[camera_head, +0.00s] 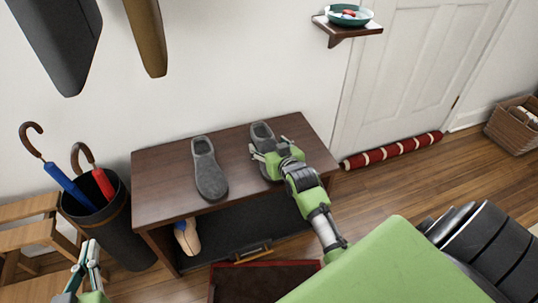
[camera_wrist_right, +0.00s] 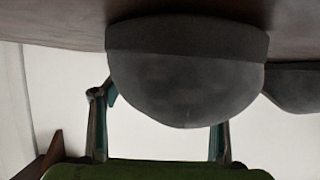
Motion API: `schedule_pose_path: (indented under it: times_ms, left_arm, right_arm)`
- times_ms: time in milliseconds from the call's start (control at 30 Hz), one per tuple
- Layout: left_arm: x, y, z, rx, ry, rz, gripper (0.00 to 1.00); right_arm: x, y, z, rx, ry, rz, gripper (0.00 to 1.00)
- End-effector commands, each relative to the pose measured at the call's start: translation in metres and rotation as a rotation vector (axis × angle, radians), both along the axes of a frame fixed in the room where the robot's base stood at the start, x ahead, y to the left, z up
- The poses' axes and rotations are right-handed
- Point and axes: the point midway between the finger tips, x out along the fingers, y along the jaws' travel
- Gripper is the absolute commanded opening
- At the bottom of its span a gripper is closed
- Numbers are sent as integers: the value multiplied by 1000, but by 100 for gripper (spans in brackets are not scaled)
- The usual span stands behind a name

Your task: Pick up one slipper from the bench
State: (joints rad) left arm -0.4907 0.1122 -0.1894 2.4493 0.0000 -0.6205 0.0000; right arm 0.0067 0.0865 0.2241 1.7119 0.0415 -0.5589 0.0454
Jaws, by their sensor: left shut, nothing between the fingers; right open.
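Two grey slippers lie apart on the dark wooden bench (camera_head: 160,172). The left slipper (camera_head: 209,170) is in full view. The right slipper (camera_head: 262,131) is partly hidden by my right gripper (camera_head: 266,157), which is over its near end. In the right wrist view, which looks upside down, the rounded end of this slipper (camera_wrist_right: 185,75) fills the middle. My open right fingers (camera_wrist_right: 160,125) stand on either side of it; contact cannot be told. The other slipper (camera_wrist_right: 295,85) shows at the right edge. My left gripper (camera_head: 90,256) is shut and empty at the lower left, away from the bench.
An umbrella stand (camera_head: 112,225) and a wooden step stool (camera_head: 25,232) stand left of the bench. A small shelf (camera_head: 347,29) with a bowl is on the wall. A red striped roll (camera_head: 393,150) lies along the door. The bench top between the slippers is clear.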

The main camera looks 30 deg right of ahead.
Motion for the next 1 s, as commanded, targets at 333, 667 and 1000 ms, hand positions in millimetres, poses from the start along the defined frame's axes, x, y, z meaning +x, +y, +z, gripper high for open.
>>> schedule_pose_path:
  times_ms: [333, 667, 1000]
  left_arm:
    - [2, -2, 7, -8, -33, -2, 0]
    - [2, -1, 7, -7, -32, -1, 0]
    - [1, -1, 3, -2, -6, -1, 0]
  right_arm:
    - [3, -1, -1, 0, 1, 0, 64]
    - [3, -1, -1, 0, 0, 0, 25]
    - [3, -1, 3, 0, 0, 0, 25]
